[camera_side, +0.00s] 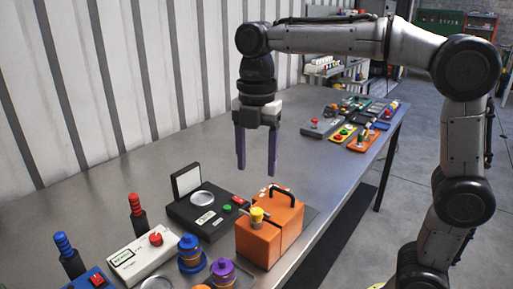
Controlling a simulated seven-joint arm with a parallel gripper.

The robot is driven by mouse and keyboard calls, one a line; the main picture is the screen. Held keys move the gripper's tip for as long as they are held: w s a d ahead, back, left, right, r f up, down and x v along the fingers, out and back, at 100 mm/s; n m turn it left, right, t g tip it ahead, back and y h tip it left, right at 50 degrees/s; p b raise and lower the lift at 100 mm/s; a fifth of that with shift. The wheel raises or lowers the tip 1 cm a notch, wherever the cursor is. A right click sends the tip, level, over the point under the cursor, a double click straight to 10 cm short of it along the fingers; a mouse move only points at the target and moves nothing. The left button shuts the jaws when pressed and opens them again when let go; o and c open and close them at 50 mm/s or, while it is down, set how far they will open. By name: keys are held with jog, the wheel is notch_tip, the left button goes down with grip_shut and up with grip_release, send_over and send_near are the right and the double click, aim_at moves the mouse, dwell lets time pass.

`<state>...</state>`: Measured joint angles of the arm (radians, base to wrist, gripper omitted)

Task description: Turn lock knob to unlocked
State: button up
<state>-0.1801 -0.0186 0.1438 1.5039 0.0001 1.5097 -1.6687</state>
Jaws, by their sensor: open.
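My gripper (256,168) hangs pointing down above the table, with its two purple fingers apart and nothing between them. Below it and apart from it stands an orange box (258,243) with a black carry handle on top. A yellow knob (257,215) sits on the box's top left part. A white control box (141,258) at the lower left carries a red knob (155,238). No marking that names the lock knob is readable, and I cannot tell its locked or unlocked position.
A black case (208,216) with a raised lid and buttons lies left of the orange box. Blue (190,249) and purple (222,268) round pieces stand in front. A red-topped handle (136,205) stands upright. Several coloured devices sit at the table's far end. The mid-table is clear.

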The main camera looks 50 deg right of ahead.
notch_tip(320, 180, up, 3)
jog(key=shift+f, duration=0.15)
jog(key=s+d+m+t, duration=0.3)
jog(key=s+d+m, duration=0.2)
jog(key=s, duration=0.7)
jog(key=s+d+f+m+t, duration=0.1)
jog(key=s+f+m, duration=0.4)
jog(key=f+m, duration=0.6)
jog(key=shift+m+t, duration=0.8)
jog(key=shift+m, duration=1.8)
